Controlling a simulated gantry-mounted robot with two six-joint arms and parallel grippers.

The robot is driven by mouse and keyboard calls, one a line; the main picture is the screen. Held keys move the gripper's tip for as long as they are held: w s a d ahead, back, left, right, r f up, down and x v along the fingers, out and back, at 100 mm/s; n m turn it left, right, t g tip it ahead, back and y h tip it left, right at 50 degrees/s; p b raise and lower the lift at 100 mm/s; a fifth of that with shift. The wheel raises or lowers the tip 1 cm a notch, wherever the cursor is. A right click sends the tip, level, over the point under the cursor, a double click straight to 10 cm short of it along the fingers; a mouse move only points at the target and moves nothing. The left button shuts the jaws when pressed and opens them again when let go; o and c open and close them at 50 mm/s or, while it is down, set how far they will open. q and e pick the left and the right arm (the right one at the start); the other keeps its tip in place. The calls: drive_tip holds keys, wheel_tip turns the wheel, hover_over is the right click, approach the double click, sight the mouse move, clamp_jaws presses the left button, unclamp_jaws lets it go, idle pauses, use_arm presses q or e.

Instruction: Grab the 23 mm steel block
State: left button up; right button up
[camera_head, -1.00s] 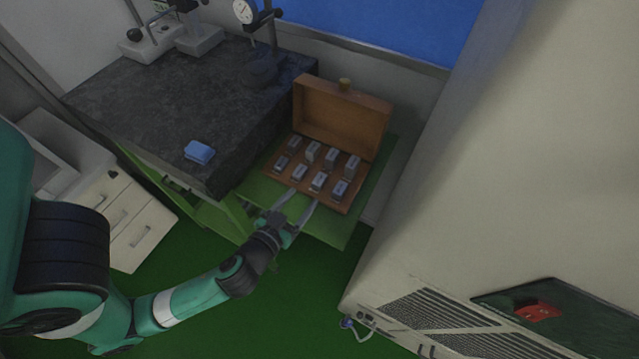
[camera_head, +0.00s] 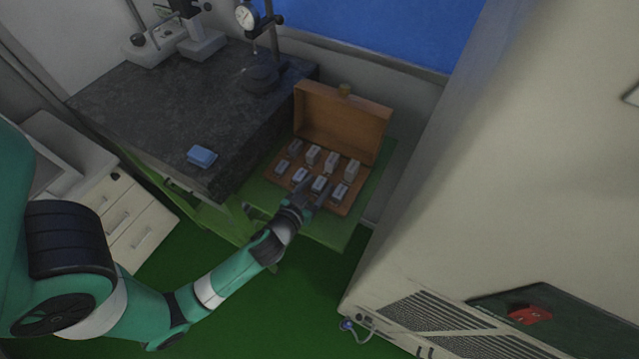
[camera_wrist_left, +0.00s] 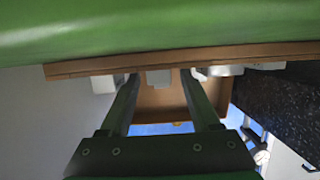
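Several small steel blocks stand in two rows in an open wooden case (camera_head: 345,118). Their size marks are too small to read, so I cannot tell which is the 23 mm one. My left gripper (camera_head: 314,191) is at the case's front edge, by a front-row block (camera_head: 319,183). In the left wrist view, which is upside down, the fingers (camera_wrist_left: 160,82) are apart, with a grey block (camera_wrist_left: 159,78) showing in the gap between their tips. I see no finger closed on it. My right gripper is not in view.
The case rests on a green stand (camera_head: 330,235), beside a dark granite table (camera_head: 150,105) with a blue object (camera_head: 202,156) and a dial gauge (camera_head: 247,15). A large beige machine (camera_head: 500,170) stands on the right. Neighbouring blocks are close to the fingers.

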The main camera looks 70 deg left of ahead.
use_arm(q)
clamp_jaws()
idle(0.3)
